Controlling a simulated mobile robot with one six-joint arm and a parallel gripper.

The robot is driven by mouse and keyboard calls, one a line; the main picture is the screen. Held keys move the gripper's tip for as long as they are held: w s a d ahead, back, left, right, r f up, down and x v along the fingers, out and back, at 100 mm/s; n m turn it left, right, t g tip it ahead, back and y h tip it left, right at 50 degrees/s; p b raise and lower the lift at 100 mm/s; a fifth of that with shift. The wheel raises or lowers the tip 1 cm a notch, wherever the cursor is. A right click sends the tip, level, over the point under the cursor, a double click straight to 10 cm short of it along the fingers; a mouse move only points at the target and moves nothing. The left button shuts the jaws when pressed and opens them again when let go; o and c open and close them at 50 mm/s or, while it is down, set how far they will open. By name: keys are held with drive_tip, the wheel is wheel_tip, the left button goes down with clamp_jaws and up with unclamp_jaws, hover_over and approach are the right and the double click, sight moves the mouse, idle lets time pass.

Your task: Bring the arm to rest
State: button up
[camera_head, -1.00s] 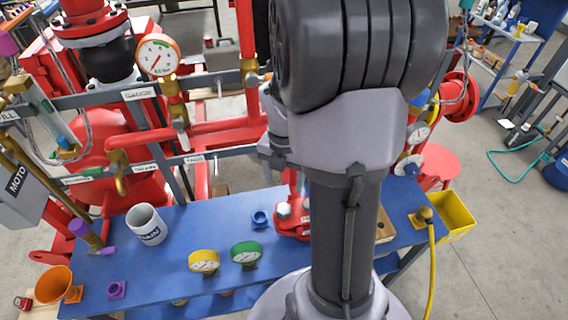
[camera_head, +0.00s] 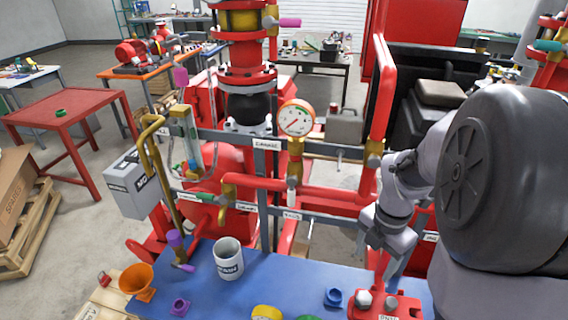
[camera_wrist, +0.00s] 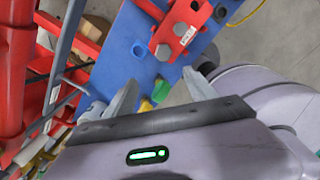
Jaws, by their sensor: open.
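My arm (camera_head: 395,195) stands at the right of the head view, folded, with its wrist in front of the red pipework. My gripper (camera_head: 386,272) points down over the blue bench (camera_head: 215,300), near the red block with bolts (camera_head: 385,305). In the wrist view my gripper (camera_wrist: 162,90) has its two fingers apart, with nothing held between them. The red block (camera_wrist: 180,28) shows beyond the fingers, and green and yellow gauges (camera_wrist: 155,95) appear in the gap, farther off on the bench.
A white mug (camera_head: 229,260), an orange funnel (camera_head: 138,280), a blue fitting (camera_head: 333,297) and a purple fitting (camera_head: 180,306) stand on the bench. A pressure gauge (camera_head: 297,118) and red pipes rise behind it. Open floor lies left, near a red table (camera_head: 65,115).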

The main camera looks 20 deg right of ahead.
drive_tip(key=s+a+f+m+t+y+b, duration=0.1)
drive_tip(key=s+a+m+t+b, duration=0.1)
drive_tip(key=a+m+b, duration=0.5)
drive_tip(key=s+a+f+m+t+y+b, duration=0.1)
drive_tip(key=s+a+m+t+b, duration=0.2)
drive_tip(key=a+m, duration=1.3)
drive_tip(key=s+m+b, duration=0.2)
drive_tip(key=b, duration=0.2)
drive_tip(key=shift+s+f+m+t+b, duration=0.2)
drive_tip(key=shift+s+m+t+b, duration=0.1)
drive_tip(key=shift+m, duration=0.1)
drive_tip(key=shift+a, duration=0.1)
